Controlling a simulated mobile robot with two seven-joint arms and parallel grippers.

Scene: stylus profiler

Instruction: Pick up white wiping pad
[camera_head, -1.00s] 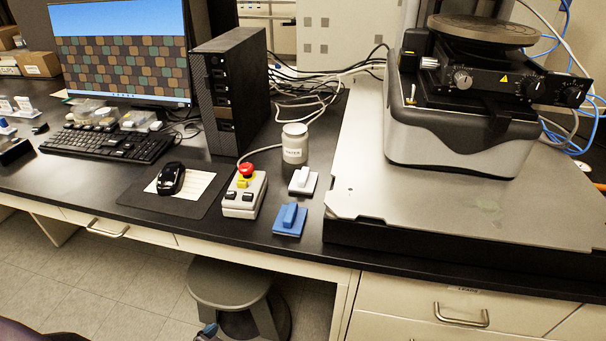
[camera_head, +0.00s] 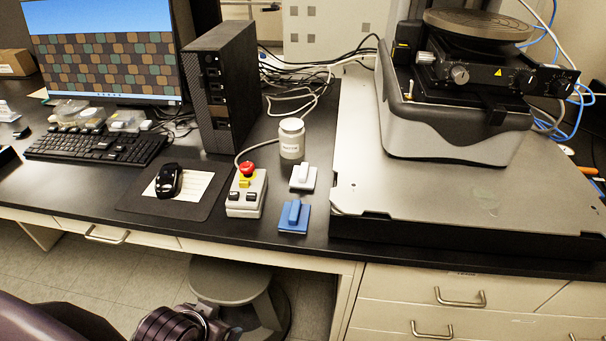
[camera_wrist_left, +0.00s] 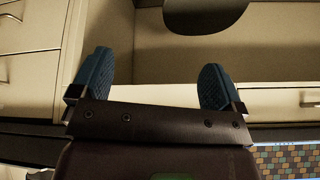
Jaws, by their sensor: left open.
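The white wiping pad (camera_head: 303,178) lies flat on the black bench, with its raised grip on top. It sits just behind a blue pad (camera_head: 294,216) of the same shape and left of the profiler's grey base plate. In the left wrist view my left gripper (camera_wrist_left: 158,88) is open and empty, its two blue ridged fingertips wide apart. It faces the drawer fronts under the bench, and no pad shows there. In the head view part of my left arm is low at the bottom left, below the bench edge. My right gripper is in neither view.
A jar (camera_head: 291,140) stands behind the white pad. A control box (camera_head: 246,196) with a red button stands left of both pads. The profiler's base plate (camera_head: 450,195) bounds the right side. A stool (camera_head: 232,281) stands under the bench.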

